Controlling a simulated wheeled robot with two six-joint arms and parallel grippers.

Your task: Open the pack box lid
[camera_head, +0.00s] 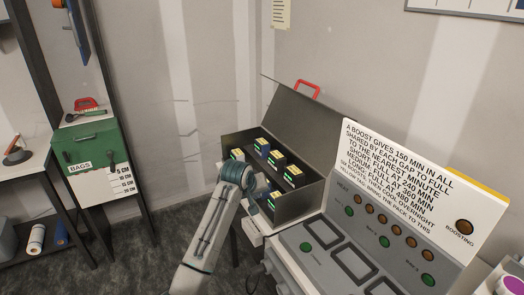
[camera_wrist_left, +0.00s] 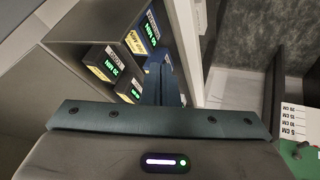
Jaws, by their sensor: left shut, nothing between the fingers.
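The pack box (camera_head: 300,207) is a dark grey metal box on the bench beside the control panel. Its lid (camera_head: 298,121) stands raised at the back, with a red handle (camera_head: 307,87) at its top edge. Several packs (camera_head: 293,175) with green displays and yellow labels sit inside. My left gripper (camera_head: 262,188) is at the near left side of the box, partly hidden by its own wrist. In the left wrist view its fingers (camera_wrist_left: 158,78) are shut and empty, in front of the box opening with the packs (camera_wrist_left: 102,63) behind. My right gripper is out of view.
A sloped control panel (camera_head: 340,262) with green and orange buttons stands right of the box, with a white text sign (camera_head: 415,180) behind it. A green BAGS box (camera_head: 92,150) stands on a shelf at the left. Open floor (camera_head: 150,235) lies between.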

